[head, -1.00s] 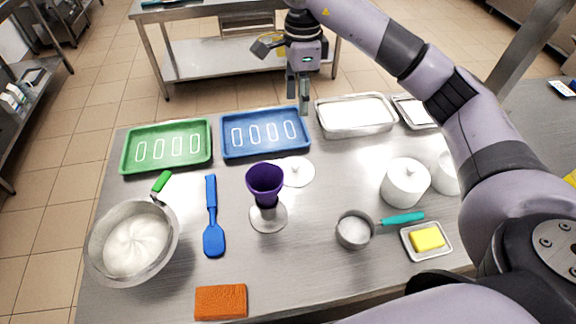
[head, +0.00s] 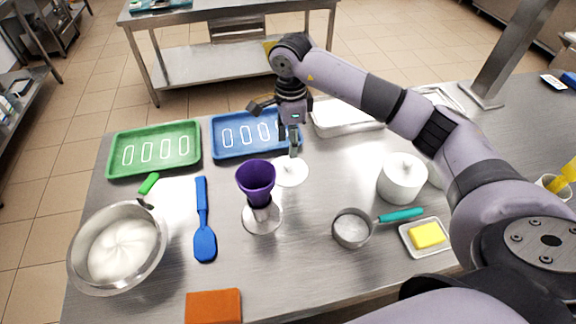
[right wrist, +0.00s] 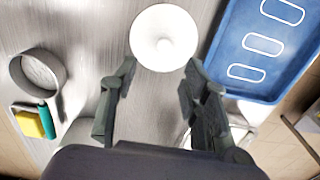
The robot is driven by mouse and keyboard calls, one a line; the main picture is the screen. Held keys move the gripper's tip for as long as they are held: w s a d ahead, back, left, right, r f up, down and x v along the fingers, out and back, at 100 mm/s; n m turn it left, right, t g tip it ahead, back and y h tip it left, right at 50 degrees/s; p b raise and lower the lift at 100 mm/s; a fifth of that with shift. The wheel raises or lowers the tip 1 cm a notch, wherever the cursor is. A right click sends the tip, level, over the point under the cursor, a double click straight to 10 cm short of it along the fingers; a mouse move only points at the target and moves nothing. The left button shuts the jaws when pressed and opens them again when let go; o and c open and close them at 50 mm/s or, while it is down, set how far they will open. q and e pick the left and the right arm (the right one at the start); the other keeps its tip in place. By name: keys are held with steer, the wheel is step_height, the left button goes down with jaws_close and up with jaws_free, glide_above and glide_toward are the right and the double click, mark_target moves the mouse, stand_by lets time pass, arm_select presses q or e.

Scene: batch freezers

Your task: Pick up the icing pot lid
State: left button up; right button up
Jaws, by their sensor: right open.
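A round white lid (head: 291,174) with a small knob lies flat on the steel table, right behind the purple piping bag (head: 256,180). In the right wrist view the lid (right wrist: 164,38) shows just beyond and between the fingertips. My right gripper (head: 294,148) points down above the lid's far side, fingers open and empty. In the right wrist view the two fingers of my right gripper (right wrist: 158,78) stand apart, with nothing between them. A white pot (head: 402,182) with a knobbed lid stands to the right. My left gripper is out of view.
A blue tray (head: 222,150) lies just behind the lid, with a green tray (head: 112,165) to its left. The piping bag's stand (head: 262,218) is close in front. A measuring pan (head: 352,229) and a butter dish (head: 426,250) sit at the right front.

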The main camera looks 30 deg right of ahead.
mark_target(288, 164)
step_height(288, 164, down, 3)
steer(key=shift+f+p, duration=0.2)
steer(key=shift+p, duration=0.15)
steer(key=shift+a+f+p, duration=0.1)
steer(key=shift+f+p, duration=0.35)
steer(key=shift+f, duration=0.05)
steer(key=f, duration=0.1)
steer(key=f+p, duration=0.1)
steer(key=f, duration=0.1)
steer(key=shift+w+f+p, duration=0.3)
steer(key=shift+f+p, duration=0.05)
steer(key=shift+p, duration=0.05)
steer(key=shift+f, duration=0.4)
steer(key=c, duration=0.9)
steer(key=shift+r, duration=0.15)
